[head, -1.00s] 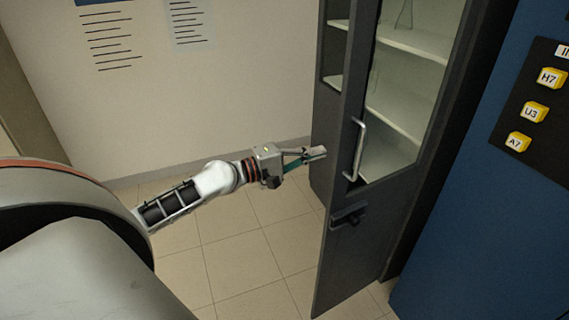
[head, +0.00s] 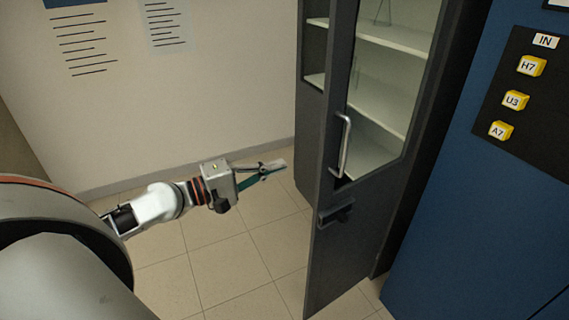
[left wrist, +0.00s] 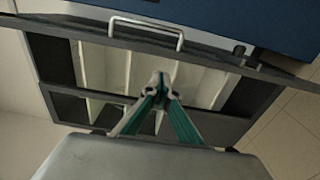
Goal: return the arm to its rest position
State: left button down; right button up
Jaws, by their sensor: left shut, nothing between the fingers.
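My left gripper (head: 276,166) is shut and empty. It points right, in the air to the left of the dark cabinet, apart from its door. In the left wrist view its green-sided fingers (left wrist: 160,88) meet at the tips, with the cabinet beyond. The left arm (head: 155,205) comes in from the left of the head view. My right gripper is not in view.
The grey cabinet (head: 310,170) has a glass door standing ajar, with a metal handle (head: 344,146) and a dark latch (head: 336,214). A blue panel with yellow labelled buttons (head: 515,101) is at the right. Tiled floor (head: 230,270) below the arm is clear.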

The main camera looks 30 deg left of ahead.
pick_arm(q)
jog(key=s+d+f+m+g+y, duration=0.1)
jog(key=s+f+m+y, duration=0.2)
jog(key=f, duration=1)
jog(key=s+d+f+m+g+y, duration=0.1)
jog(key=s+d+f+m, duration=0.3)
jog(key=f, duration=0.4)
jog(key=s+d+f+m+g+y, duration=0.1)
jog(key=s+d+f+m, duration=0.4)
jog(key=f, duration=0.2)
jog(key=s+d+f+m+g+y, duration=0.1)
jog(key=s+d+f+m, duration=0.3)
jog(key=f, duration=0.4)
jog(key=shift+s+d+f+m+g, duration=0.3)
jog(key=shift+s+d+g, duration=0.1)
jog(key=shift+s+g, duration=0.15)
